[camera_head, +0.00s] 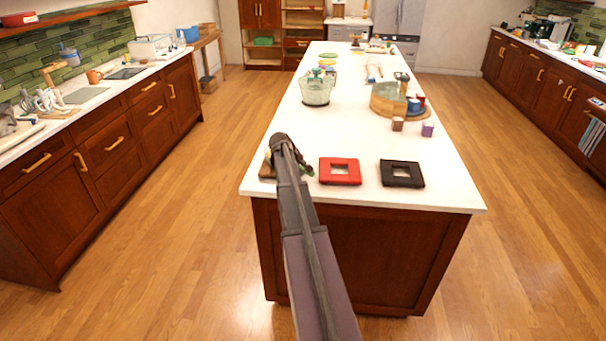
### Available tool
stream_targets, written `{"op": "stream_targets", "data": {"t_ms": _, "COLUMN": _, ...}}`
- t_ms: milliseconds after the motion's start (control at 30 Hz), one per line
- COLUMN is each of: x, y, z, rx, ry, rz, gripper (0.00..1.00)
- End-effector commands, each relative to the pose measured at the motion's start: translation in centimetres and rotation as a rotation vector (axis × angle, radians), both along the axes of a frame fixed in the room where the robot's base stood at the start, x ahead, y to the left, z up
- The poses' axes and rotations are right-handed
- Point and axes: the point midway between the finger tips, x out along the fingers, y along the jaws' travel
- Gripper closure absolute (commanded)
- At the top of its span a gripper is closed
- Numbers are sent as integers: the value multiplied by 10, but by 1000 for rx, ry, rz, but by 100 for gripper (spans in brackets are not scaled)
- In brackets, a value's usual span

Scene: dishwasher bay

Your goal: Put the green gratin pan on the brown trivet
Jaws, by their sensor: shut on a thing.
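My arm reaches over the near left end of the white island, and my gripper (289,160) is at its tip. The fingers are mostly hidden by the arm. Most of the pan is hidden. A brown trivet (266,172) shows partly at the left of the arm, low on the counter, close to the gripper. I cannot tell whether the pan touches it.
A red square trivet (340,180) and a very dark square trivet (403,182) lie to the right. A glass pot (316,90) and a round wooden tray (376,109) are farther back. The near right corner is clear.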

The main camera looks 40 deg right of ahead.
Motion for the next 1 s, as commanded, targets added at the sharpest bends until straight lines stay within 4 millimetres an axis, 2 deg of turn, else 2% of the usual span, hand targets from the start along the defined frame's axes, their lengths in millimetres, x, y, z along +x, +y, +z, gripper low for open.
{"op": "stream_targets", "data": {"t_ms": 333, "x": 0, "y": 0, "z": -2, "rx": 0, "ry": 4, "rz": 0, "gripper": 100}}
{"op": "stream_targets", "data": {"t_ms": 367, "x": -1, "y": 0, "z": -2, "rx": 1, "ry": 5, "rz": 0, "gripper": 60}}
{"op": "stream_targets", "data": {"t_ms": 433, "x": 0, "y": 0, "z": -2, "rx": 1, "ry": 5, "rz": 0, "gripper": 39}}
{"op": "stream_targets", "data": {"t_ms": 467, "x": 0, "y": 0, "z": -2, "rx": 1, "ry": 4, "rz": 1, "gripper": 34}}
{"op": "stream_targets", "data": {"t_ms": 1000, "x": 0, "y": 2, "z": 1, "rx": 1, "ry": 3, "rz": 1, "gripper": 34}}
